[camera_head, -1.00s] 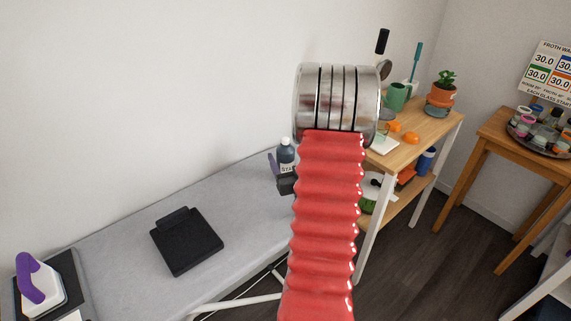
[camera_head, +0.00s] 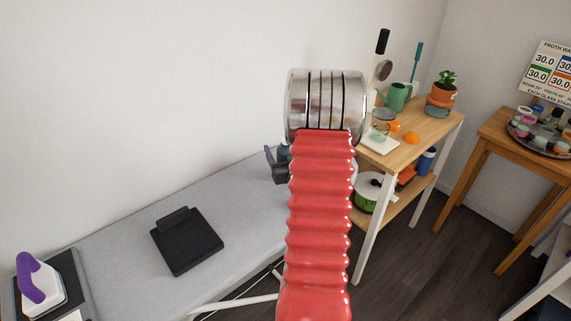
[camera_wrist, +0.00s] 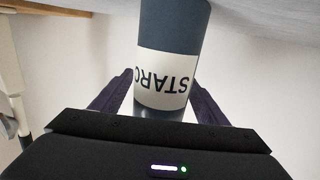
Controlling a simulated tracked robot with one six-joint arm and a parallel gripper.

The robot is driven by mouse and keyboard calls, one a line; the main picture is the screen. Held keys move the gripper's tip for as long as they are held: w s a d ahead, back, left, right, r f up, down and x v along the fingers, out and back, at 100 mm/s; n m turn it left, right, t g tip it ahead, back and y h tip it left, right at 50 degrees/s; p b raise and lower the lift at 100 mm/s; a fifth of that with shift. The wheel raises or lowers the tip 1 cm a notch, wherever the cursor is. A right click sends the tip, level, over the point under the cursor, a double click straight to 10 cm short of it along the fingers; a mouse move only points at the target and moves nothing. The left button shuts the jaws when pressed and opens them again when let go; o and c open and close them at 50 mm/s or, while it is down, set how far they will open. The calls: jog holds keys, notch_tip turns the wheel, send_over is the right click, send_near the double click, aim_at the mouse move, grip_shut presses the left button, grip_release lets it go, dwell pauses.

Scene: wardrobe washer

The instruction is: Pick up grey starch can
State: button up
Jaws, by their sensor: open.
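The grey starch can (camera_wrist: 170,35) shows in the wrist view as a dark blue-grey cylinder with a white label, upside down in that picture. My gripper (camera_wrist: 157,92) has its two dark fingers spread on either side of the can's lower pictured end, with the label partly between them. I cannot tell whether a finger touches it. In the head view my gripper (camera_head: 275,163) shows only partly beside my red arm, over the far end of the grey ironing board (camera_head: 130,215). The can is hidden there behind my arm.
A black stand (camera_head: 187,242) lies on the board, and a purple-handled iron (camera_head: 38,283) rests at its near left end. The wall runs close behind.

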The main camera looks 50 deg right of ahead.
jog(key=c, duration=1.4)
